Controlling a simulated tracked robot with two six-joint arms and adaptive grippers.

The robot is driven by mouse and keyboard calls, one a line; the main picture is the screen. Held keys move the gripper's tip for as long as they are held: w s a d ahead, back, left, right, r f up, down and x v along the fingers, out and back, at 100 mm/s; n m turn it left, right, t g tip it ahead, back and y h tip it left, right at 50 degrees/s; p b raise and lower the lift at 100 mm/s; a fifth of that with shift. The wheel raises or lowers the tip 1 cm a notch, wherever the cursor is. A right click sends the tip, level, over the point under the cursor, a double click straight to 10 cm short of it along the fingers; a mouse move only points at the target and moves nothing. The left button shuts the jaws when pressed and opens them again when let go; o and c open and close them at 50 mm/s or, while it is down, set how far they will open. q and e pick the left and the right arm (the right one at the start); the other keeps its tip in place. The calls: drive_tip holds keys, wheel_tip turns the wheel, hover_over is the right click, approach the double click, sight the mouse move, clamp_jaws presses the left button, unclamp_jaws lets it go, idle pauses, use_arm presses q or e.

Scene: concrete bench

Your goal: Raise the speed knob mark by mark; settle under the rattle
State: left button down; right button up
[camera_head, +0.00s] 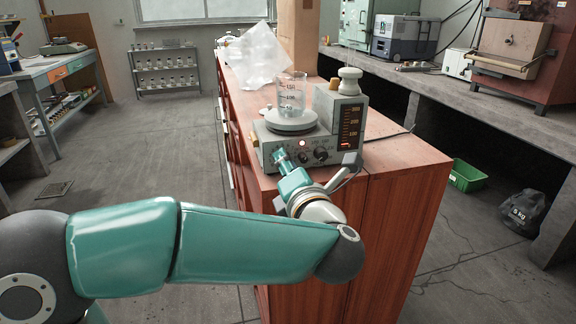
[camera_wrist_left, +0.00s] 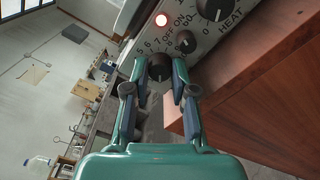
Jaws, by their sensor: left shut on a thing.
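A grey hotplate stirrer (camera_head: 268,150) stands on the red-brown cabinet, with a glass beaker (camera_head: 292,92) on its round plate. My left gripper (camera_head: 282,160) is at the left end of its front panel. In the wrist view its two fingers (camera_wrist_left: 160,72) are shut on the black speed knob (camera_wrist_left: 159,70), one finger on each side. Marks 5 and 6 show beside the knob; its pointer cannot be made out. The OFF/ON switch (camera_wrist_left: 186,41) and the HEAT knob (camera_wrist_left: 213,9) are beside it. A red lamp (camera_wrist_left: 161,19) glows. My right gripper is not in view.
A display box (camera_head: 350,125) with a lit scale rises at the stirrer's right, a white-topped object (camera_head: 349,80) on it. Crumpled clear plastic (camera_head: 250,58) and a brown post (camera_head: 298,35) are behind.

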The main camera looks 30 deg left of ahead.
use_arm(q)
drive_tip(key=shift+f, duration=0.1)
drive_tip(key=m+p, duration=0.2)
drive_tip(key=m, duration=0.3)
drive_tip(key=shift+d+m, duration=0.1)
drive_tip(key=shift+m, duration=0.2)
drive_tip(key=m+p, duration=0.3)
drive_tip(key=m, duration=0.1)
drive_tip(key=m+p, duration=0.4)
drive_tip(key=m, duration=0.2)
drive_tip(key=shift+m+p, duration=0.35)
drive_tip(key=shift+m, duration=0.05)
drive_tip(key=shift+f+m+p, duration=0.15)
drive_tip(key=shift+m+p, duration=1)
drive_tip(key=shift+m, duration=0.55)
drive_tip(key=shift+f, duration=0.1)
